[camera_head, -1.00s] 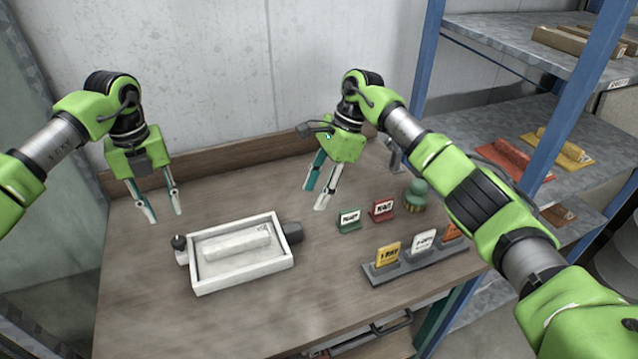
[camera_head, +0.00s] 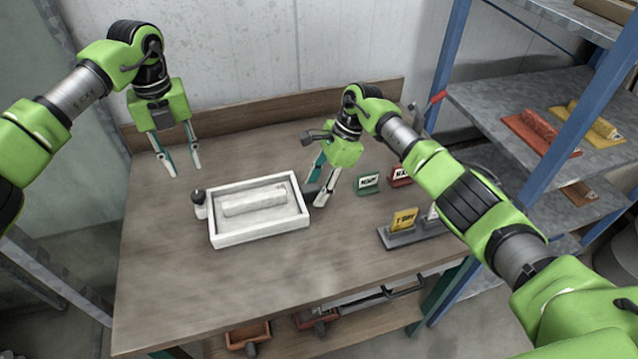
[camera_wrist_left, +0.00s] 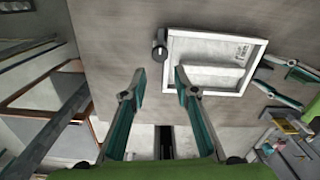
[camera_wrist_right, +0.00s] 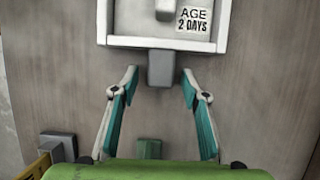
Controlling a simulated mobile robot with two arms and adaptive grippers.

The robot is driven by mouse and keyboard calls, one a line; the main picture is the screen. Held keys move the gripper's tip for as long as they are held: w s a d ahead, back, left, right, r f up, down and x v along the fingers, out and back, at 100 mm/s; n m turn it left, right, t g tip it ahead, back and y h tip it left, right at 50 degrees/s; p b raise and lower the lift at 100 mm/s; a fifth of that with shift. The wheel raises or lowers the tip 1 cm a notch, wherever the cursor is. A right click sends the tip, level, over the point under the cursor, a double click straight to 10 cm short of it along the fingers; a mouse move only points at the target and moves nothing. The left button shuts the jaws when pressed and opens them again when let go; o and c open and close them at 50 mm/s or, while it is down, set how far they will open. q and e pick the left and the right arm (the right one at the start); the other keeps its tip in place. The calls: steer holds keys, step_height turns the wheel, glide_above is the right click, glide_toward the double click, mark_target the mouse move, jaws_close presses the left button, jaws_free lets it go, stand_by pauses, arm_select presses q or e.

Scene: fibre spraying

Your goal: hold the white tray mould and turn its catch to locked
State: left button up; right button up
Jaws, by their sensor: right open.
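The white tray mould (camera_head: 262,237) lies on the table with a pale block (camera_head: 254,198) inside. In the right wrist view its rim (camera_wrist_right: 160,43) and an "AGE 2 DAYS" label show. A dark catch knob (camera_head: 198,195) sits at its left end; it also shows in the left wrist view (camera_wrist_left: 159,45). A dark grip block (camera_wrist_right: 161,69) sticks out of its other end. My right gripper (camera_wrist_right: 159,74) is open, fingertips on either side of this block with gaps. My left gripper (camera_head: 185,172) is open and empty, behind and left of the knob.
Blue-posted shelves stand at right. The table front is clear.

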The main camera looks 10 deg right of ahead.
jaws_close()
arm_select(q)
steer(key=o, duration=0.3)
